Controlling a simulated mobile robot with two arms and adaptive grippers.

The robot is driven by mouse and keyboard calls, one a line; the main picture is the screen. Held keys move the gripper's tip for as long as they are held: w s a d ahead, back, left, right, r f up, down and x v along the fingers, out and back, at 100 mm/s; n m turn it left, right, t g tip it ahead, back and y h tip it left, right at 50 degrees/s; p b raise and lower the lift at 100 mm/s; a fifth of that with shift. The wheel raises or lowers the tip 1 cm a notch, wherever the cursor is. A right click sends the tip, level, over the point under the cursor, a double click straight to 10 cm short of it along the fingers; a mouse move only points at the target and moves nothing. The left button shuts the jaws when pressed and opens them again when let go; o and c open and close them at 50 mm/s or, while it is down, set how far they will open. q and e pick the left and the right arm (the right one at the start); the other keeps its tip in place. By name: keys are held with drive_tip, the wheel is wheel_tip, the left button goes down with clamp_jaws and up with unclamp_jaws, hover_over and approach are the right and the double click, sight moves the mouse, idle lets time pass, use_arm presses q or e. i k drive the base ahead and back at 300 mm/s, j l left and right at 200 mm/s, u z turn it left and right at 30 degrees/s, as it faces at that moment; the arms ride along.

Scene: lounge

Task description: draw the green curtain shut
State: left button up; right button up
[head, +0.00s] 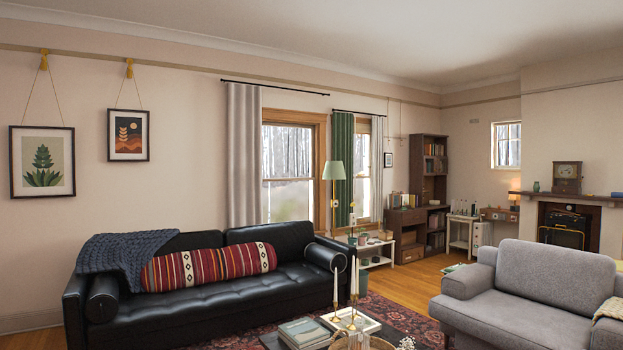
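The green curtain (343,160) hangs bunched at the left side of the farther window (363,170), right of the picture's middle. It hangs from a dark rod (358,113). Most of that window's glass is uncovered, and a narrow grey curtain (377,170) hangs at its right side. A floor lamp's shade stands in front of the green curtain and hides part of it. Neither of my grippers is in view.
A black leather sofa (240,299) stands along the left wall, near a low white table (375,252). A coffee table with candlesticks (335,290) and a grey armchair (540,288) fill the foreground. Wooden floor (410,280) shows between them. The floor lamp (334,171) stands near the window.

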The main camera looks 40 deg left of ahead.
sight(348, 118)
drive_tip(key=u, duration=1.1)
